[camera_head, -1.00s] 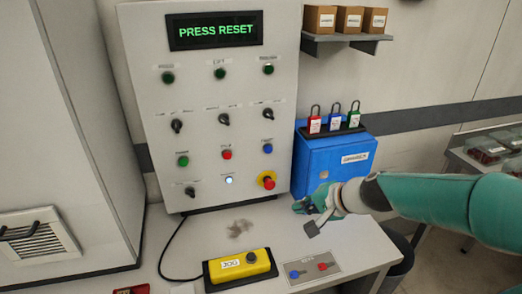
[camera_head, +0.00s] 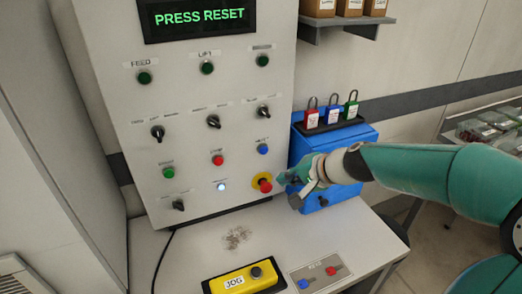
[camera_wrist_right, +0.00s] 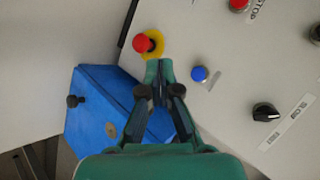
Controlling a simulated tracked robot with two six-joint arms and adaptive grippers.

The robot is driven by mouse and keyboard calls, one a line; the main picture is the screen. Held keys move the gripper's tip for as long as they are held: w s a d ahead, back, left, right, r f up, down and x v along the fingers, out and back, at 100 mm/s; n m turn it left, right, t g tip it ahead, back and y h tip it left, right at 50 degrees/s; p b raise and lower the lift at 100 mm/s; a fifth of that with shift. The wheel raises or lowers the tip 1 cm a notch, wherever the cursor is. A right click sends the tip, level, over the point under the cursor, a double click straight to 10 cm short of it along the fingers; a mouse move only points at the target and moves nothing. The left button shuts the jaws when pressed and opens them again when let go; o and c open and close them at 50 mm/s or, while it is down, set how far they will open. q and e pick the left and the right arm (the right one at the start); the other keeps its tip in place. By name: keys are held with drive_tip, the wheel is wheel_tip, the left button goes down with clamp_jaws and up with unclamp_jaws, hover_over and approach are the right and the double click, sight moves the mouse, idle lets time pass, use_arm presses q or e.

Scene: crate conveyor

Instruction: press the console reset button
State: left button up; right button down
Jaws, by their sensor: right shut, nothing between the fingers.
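The console panel (camera_head: 190,110) stands upright, and its display (camera_head: 200,17) reads "PRESS RESET". A blue button (camera_head: 263,149) sits at the right end of the row with a green and a red button; its label is too small to read surely. It also shows in the right wrist view (camera_wrist_right: 199,74), just right of my fingertips. A white lit button (camera_head: 221,187) is lower down. My right gripper (camera_head: 282,178) is shut and empty, beside the panel's lower right edge, below and right of the blue button. In the wrist view its fingertips (camera_wrist_right: 159,70) point at the panel; contact cannot be told.
A red mushroom button on a yellow ring (camera_head: 264,184) is very close to my right fingertips. A blue box (camera_head: 335,142) with padlocks on top stands right of the panel. A yellow jog box (camera_head: 243,279) and a plate with two keys (camera_head: 317,275) lie on the table.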

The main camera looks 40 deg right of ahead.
sight(264, 150)
drive_tip(key=shift+w, duration=0.25)
drive_tip(key=w+d+p, duration=0.2)
drive_tip(key=w+p, duration=0.1)
drive_tip(key=w, duration=0.5)
drive_tip(key=shift+d, duration=0.25)
idle(1.0)
drive_tip(key=shift+w, duration=0.2)
drive_tip(key=shift+w+d, duration=0.15)
drive_tip(key=shift+w, duration=0.1)
